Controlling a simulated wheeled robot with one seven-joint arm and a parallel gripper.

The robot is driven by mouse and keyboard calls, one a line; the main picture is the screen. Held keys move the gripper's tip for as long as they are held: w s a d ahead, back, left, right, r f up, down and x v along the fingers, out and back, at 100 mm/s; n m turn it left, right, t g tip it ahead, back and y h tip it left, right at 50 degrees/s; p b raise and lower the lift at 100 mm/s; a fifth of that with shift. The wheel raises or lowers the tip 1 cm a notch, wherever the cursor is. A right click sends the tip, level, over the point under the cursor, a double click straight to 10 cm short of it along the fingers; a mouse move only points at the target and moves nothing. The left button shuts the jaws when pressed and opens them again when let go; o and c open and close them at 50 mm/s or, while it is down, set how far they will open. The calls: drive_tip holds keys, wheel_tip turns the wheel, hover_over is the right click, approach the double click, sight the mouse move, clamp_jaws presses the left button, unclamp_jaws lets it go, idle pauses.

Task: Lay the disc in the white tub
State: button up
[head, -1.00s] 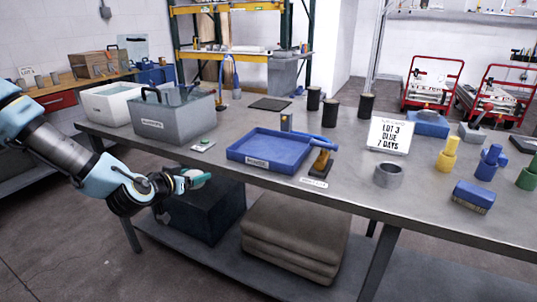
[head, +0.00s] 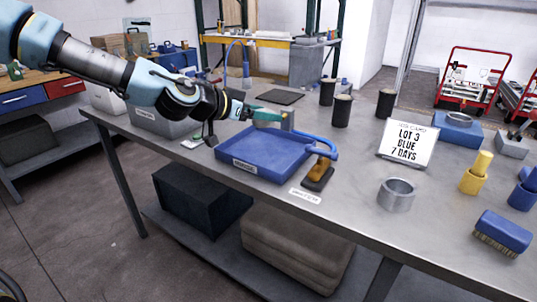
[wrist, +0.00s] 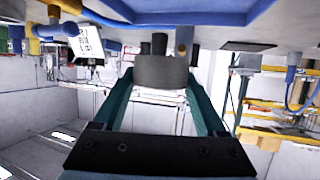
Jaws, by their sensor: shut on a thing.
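My gripper (head: 267,116) has teal fingers and is above the back part of the blue tray in the head view. In the wrist view my gripper (wrist: 161,80) is shut on a dark grey, short round piece (wrist: 161,72), which appears to be the disc. The disc cannot be made out in the head view. The white tub (head: 104,98) is at the far left end of the table, well left of my gripper. It is partly hidden behind my arm and the grey bin, and its inside is not visible.
The grey bin (head: 160,123) stands beside the tub, partly behind my arm. The blue tray (head: 225,163) is below my gripper. A small upright block (head: 287,120) and black canisters (head: 342,110) are to its right. A sign (head: 408,142) and a metal ring (head: 397,193) stand farther right.

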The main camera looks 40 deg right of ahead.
sight(264, 156)
drive_tip(key=shift+f, duration=0.1)
drive_tip(key=shift+f+p, duration=1.05)
drive_tip(key=shift+f, duration=3.65)
drive_tip(key=shift+f, duration=0.1)
drive_tip(key=o, duration=1.5)
